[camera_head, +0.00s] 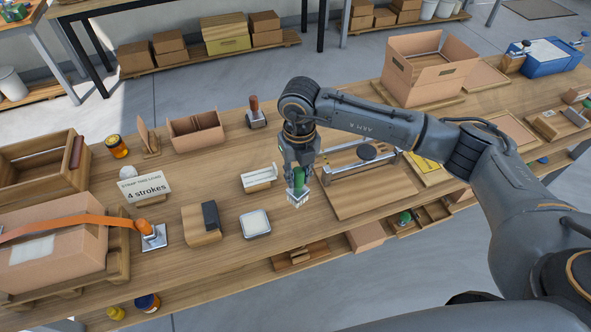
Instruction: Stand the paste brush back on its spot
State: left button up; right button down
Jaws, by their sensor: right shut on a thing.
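My right gripper (300,168) points down over the middle of the workbench (335,235), shut on the paste brush (299,184). The brush has a green handle and a pale, wide lower end, and it hangs roughly upright. I cannot tell whether its lower end touches the bench top. The gripper hides the upper part of the handle. Which place is the brush's spot I cannot tell. My left gripper is not in view.
A small white holder (259,178) stands just left of the brush, and a white square pad (256,224) lies to the lower left. A wooden board with a metal frame (372,193) is close on the right. A wooden block (200,228) and a strapped carton (55,258) are further left.

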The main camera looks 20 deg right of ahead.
aim_at(295, 192)
jog(key=m, duration=0.1)
jog(key=w+m, duration=0.1)
jog(key=m, duration=0.1)
jog(key=f+m, duration=0.1)
jog(key=m, duration=0.1)
jog(key=shift+w+a, duration=0.15)
jog(key=shift+f, duration=0.15)
notch_tip(295, 192, down, 6)
jog(key=b, duration=0.5)
dwell(0.7)
jog(key=shift+f+b, duration=0.9)
jog(key=shift+b, duration=0.05)
dwell(0.3)
jog(key=c, duration=1)
grip_release()
jog(key=shift+c, duration=0.2)
